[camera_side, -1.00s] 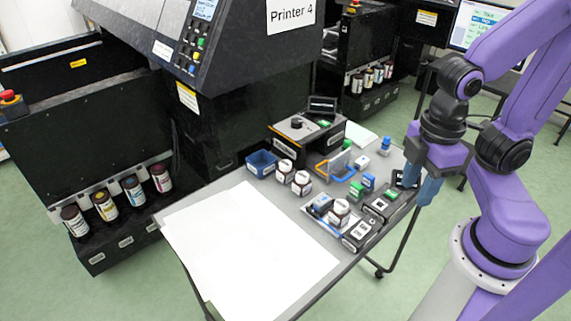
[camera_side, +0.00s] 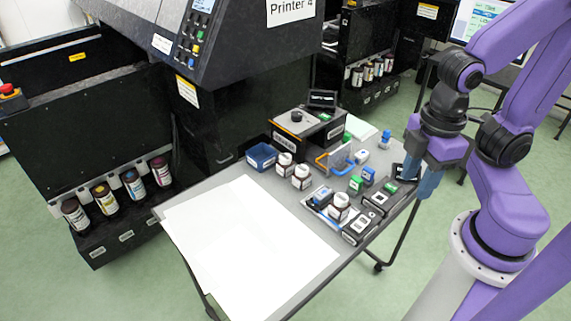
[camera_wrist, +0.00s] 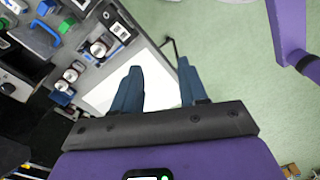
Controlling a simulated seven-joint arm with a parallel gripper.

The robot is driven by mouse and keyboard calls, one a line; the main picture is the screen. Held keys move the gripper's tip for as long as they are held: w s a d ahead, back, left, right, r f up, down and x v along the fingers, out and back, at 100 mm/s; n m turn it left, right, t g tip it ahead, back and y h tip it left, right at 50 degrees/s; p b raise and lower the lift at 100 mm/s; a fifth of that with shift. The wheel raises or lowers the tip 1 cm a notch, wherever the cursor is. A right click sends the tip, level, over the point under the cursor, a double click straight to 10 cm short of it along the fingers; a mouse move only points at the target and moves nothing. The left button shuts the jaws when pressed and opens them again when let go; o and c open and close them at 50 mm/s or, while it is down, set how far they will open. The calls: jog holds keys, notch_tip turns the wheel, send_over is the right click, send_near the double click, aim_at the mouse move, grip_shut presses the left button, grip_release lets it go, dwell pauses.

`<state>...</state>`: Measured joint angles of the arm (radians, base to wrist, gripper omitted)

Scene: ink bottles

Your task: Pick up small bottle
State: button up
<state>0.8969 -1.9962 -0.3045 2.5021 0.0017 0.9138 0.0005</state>
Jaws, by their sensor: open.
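Several small bottles stand on the grey table. Three are brown with white caps: one at the back (camera_side: 284,161), one beside it (camera_side: 301,177), and one nearer the front edge (camera_side: 339,208). Smaller blocks or bottles with green (camera_side: 356,184) and blue (camera_side: 368,175) tops stand close by; I cannot tell which is the small bottle. My gripper (camera_side: 419,175) is open and empty, beyond the table's right edge and apart from all the bottles. In the wrist view the gripper's fingers (camera_wrist: 158,66) are spread, with white-capped bottles (camera_wrist: 98,49) to their upper left.
A white sheet (camera_side: 245,245) covers the table's left part. Black cases (camera_side: 360,230) lie along the right edge. A dark printer (camera_side: 215,110) rises behind.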

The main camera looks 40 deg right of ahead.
jog(key=o, duration=0.4)
jog(key=shift+c, duration=0.2)
jog(key=w+a+m, duration=0.5)
jog(key=w+m, duration=0.3)
jog(key=w, duration=0.4)
jog(key=m, duration=2.3)
send_over(285, 157)
notch_tip(285, 157, down, 10)
notch_tip(285, 157, down, 11)
jog(key=shift+s+f, duration=0.1)
jog(key=shift+f, duration=0.1)
jog(key=shift+d+f, duration=0.1)
jog(key=shift+f, duration=2.55)
